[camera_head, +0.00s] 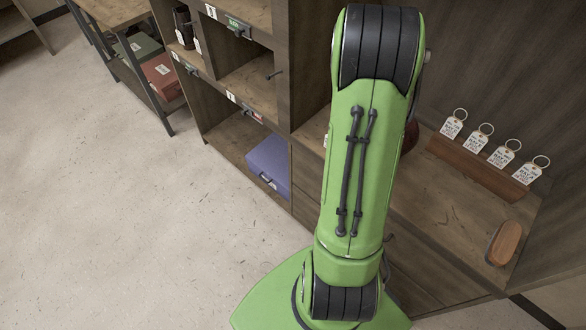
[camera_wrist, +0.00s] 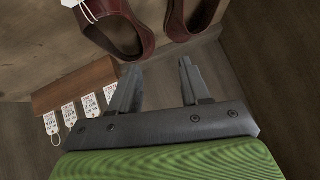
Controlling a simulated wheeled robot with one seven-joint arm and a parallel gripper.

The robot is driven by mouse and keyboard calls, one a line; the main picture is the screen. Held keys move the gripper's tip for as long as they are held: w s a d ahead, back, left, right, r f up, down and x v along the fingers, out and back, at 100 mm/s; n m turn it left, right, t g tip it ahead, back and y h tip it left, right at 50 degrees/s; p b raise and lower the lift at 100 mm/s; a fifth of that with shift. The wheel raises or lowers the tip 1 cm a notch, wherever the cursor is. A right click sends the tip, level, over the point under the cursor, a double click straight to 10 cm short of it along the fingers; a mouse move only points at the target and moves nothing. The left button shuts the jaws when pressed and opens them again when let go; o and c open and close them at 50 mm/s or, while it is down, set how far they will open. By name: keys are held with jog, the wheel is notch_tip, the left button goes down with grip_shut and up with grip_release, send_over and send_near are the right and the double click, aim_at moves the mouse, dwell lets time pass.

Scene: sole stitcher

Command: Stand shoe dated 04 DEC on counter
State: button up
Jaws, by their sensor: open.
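Two dark red shoes show at the top of the wrist view, the left shoe (camera_wrist: 112,33) and the right shoe (camera_wrist: 187,32). Both are cut off by the picture's edge. A white tag (camera_wrist: 88,10) hangs by the left shoe; I cannot read a date on it. My gripper (camera_wrist: 158,72) is open and empty, its fingertips just below the shoes in the picture. In the head view my arm hides the gripper and most of the shoes; only a dark red sliver of a shoe (camera_head: 411,133) shows beside the arm, over the wooden counter (camera_head: 440,213).
A wooden rack (camera_head: 478,166) with several white key tags stands on the counter; it also shows in the wrist view (camera_wrist: 75,85). A brown brush (camera_head: 505,243) lies at the counter's right. Shelves with a blue box (camera_head: 269,165) stand left. The floor at left is clear.

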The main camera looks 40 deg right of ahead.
jog(key=w+a+r+n+t+y, duration=0.1)
jog(key=w+a+r+n+y, duration=0.2)
jog(key=a+r, duration=0.5)
jog(key=w+a+r+n+t+y, duration=0.15)
jog(key=a+r+n, duration=0.25)
jog(key=a, duration=0.8)
jog(key=s+a+r+n+y, duration=0.2)
jog(key=s+a+n, duration=0.3)
jog(key=a, duration=0.3)
jog(key=s+a+r+n+y, duration=0.1)
jog(key=s+a+r+n, duration=0.1)
jog(key=s+a+n, duration=0.3)
jog(key=s+a, duration=0.2)
jog(key=a, duration=0.1)
jog(key=shift+a+r+n+y, duration=0.2)
jog(key=shift+r+n+y, duration=0.1)
jog(key=shift+y, duration=0.05)
jog(key=shift+r+g, duration=0.1)
jog(key=shift+g, duration=0.15)
